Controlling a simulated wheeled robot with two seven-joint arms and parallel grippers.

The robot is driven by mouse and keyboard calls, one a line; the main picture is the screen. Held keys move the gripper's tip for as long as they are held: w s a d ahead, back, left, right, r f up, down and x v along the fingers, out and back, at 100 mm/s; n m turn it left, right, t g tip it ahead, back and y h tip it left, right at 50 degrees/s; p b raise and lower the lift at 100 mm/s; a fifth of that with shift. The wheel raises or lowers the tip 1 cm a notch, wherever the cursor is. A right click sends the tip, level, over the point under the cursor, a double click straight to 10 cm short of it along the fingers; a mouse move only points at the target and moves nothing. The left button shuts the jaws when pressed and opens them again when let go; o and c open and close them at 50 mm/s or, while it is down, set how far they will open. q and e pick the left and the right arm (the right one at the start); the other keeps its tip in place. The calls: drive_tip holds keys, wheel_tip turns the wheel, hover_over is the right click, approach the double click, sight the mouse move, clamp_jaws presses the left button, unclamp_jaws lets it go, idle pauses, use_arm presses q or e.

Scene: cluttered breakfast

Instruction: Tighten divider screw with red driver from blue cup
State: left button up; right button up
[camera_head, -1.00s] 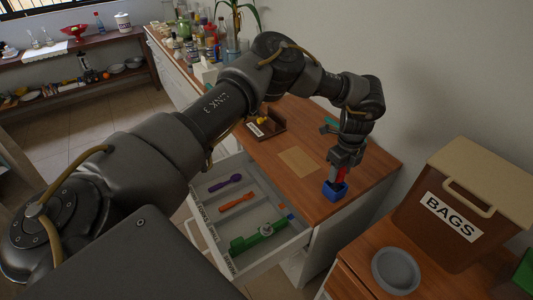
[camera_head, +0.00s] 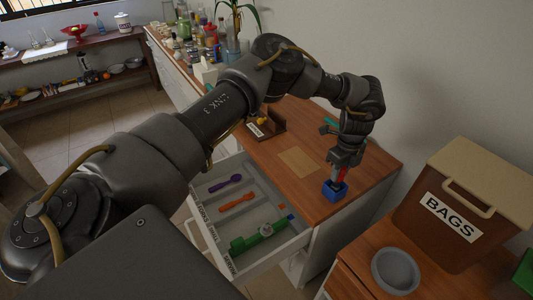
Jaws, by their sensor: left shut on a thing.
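My left gripper (camera_head: 343,164) points down at the right end of the wooden counter. It is shut on the red driver (camera_head: 341,175), whose red part shows just below the fingers. The driver's lower end is hidden in or behind the blue cup (camera_head: 335,190), which stands near the counter's front right edge. The open drawer (camera_head: 262,200) below has dividers (camera_head: 262,189) between its compartments. The divider screw is too small to make out. My right gripper is not in view.
The drawer holds a purple spoon (camera_head: 225,183), an orange utensil (camera_head: 236,202) and a green tool (camera_head: 250,238). A tan mat (camera_head: 298,162) lies on the counter. A brown BAGS bin (camera_head: 447,232) and a grey bowl (camera_head: 396,270) stand at right. Bottles crowd the back counter.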

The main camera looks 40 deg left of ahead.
use_arm(q)
drive_tip(key=shift+r+p, duration=1.55)
drive_tip(key=shift+r, duration=0.7)
